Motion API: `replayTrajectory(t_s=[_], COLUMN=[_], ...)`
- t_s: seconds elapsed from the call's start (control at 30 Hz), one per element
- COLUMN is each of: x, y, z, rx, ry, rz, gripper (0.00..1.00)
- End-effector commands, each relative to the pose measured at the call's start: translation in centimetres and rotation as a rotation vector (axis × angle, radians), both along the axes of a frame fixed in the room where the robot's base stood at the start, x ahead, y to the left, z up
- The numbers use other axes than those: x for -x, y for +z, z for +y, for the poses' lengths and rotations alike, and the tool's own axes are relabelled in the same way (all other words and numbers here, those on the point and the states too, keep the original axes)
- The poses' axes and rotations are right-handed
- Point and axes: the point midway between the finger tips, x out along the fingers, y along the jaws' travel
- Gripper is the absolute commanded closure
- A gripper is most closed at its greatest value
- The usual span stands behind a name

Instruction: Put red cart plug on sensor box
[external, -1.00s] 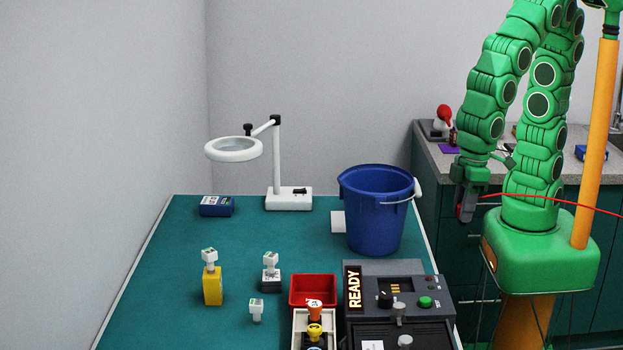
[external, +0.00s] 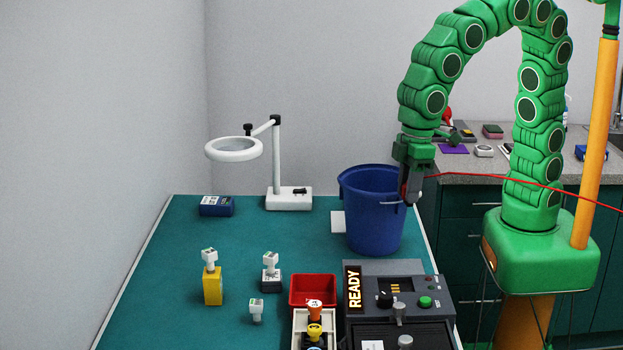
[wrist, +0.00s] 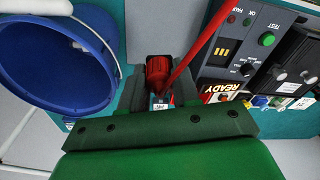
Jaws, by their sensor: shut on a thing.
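My gripper (external: 410,194) is in front of the right rim of the blue bucket in the external view. In the wrist view my gripper (wrist: 154,98) is shut on the red plug (wrist: 158,70), with a red cable (wrist: 205,45) running up and right from it. The red cable (external: 520,182) trails right in the external view. I cannot tell which item is the sensor box. A yellow box (external: 212,290) and a small dark box (external: 271,284), each with a white plug on top, stand on the teal table, and a blue box (external: 216,207) lies at the back left.
The blue bucket (external: 372,222) stands close by my gripper. A white magnifier lamp (external: 288,199), a red tray (external: 313,280), a grey READY tester (external: 425,283) and a loose white plug (external: 256,309) are on the table (external: 150,280). The table's middle left is clear.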

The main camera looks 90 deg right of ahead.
Motion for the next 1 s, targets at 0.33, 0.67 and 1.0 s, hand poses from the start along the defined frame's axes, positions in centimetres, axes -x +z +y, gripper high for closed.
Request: replayTrajectory(t_s=[0.33,0.67,1.0], x=[-9.3,-17.4,-24.8], y=[2.6,4.5,6.3], z=[-2.0,-6.3,-13.1], rx=[-0.005,-0.009,-0.013], ry=[0.067,0.135,0.199], rz=[0.007,0.010,0.002], gripper=[0.99,0.99,0.99])
